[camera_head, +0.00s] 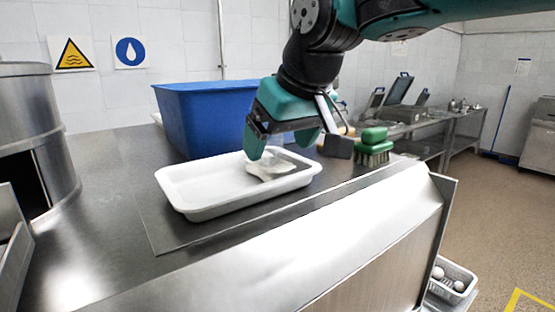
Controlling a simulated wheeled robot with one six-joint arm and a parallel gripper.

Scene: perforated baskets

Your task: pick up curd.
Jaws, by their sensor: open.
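A pale, whitish lump (271,168), which looks like the curd, lies in the right part of a shallow white tray (196,208) on the steel table. Its shape is partly hard to tell against the white tray. My teal gripper (281,149) points down over the tray's right end. Its fingers are apart, one at the left of the lump and one behind and to the right. I cannot tell whether either finger touches the lump.
A large blue bin (200,118) stands behind the tray. A green-handled brush (374,148) stands to the right near the table edge. A round steel vessel (62,165) is at left. A basket (440,294) with white round things sits low at right.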

